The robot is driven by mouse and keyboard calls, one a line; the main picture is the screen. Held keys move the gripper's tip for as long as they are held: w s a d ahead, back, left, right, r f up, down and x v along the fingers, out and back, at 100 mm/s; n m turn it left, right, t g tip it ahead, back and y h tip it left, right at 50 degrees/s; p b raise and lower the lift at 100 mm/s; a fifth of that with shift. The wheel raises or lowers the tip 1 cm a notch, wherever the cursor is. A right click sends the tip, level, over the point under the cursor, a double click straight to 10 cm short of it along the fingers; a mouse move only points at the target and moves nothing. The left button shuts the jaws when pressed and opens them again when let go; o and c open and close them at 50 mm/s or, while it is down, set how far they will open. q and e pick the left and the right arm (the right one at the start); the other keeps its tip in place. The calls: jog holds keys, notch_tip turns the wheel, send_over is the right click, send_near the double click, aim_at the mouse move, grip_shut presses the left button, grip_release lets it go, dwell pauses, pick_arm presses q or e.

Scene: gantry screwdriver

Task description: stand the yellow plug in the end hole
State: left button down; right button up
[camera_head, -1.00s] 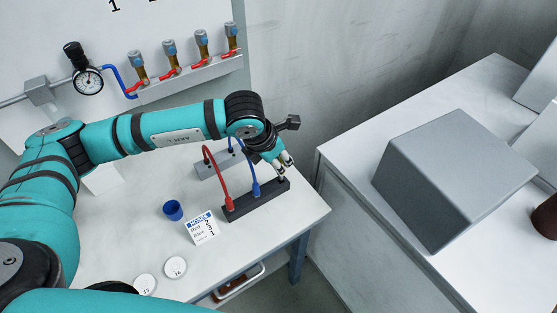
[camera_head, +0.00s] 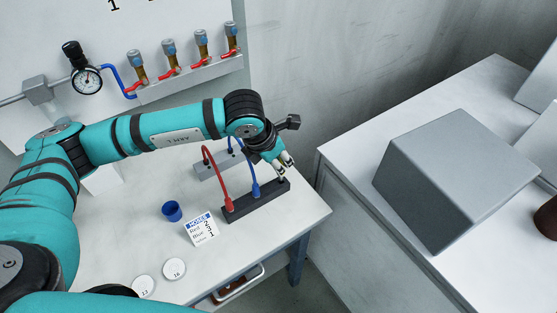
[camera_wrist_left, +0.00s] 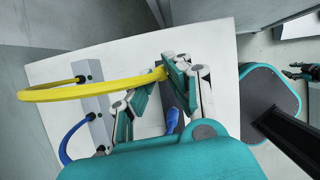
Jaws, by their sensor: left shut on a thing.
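The yellow hose (camera_wrist_left: 95,90) shows in the left wrist view, arching from a grey block (camera_wrist_left: 92,103) to my left gripper. My left gripper (camera_head: 284,166) is shut on its yellow plug, which the fingers mostly hide; it also shows in the left wrist view (camera_wrist_left: 158,85). In the head view the fingertips are just over the right end of the black block (camera_head: 240,209). I cannot tell whether the plug is in the end hole. A red plug (camera_head: 229,204) and a blue plug (camera_head: 256,190) stand in the same block. A dark gripper, likely my right one (camera_wrist_left: 300,72), shows small at the wrist view's right edge.
A blue cup (camera_head: 172,211), a hose label card (camera_head: 201,229) and two white discs (camera_head: 174,268) are on the white table (camera_head: 290,218). Valves (camera_head: 170,55) and a gauge (camera_head: 87,80) are on the wall behind. A big grey box (camera_head: 450,180) sits on the right counter.

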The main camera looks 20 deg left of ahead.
dwell(0.4)
pick_arm(q)
jog(key=shift+b, duration=0.4)
jog(key=shift+f, duration=0.2)
dwell(0.4)
jog(key=shift+f+b, duration=1.55)
jog(key=shift+b, duration=0.45)
jog(key=c, duration=1.6)
grip_release()
jog(key=shift+r, duration=0.1)
jog(key=o, duration=0.4)
jog(key=shift+a+r, duration=0.1)
jog(key=shift+r, duration=0.15)
jog(key=v, duration=0.7)
jog(key=shift+s+r, duration=0.2)
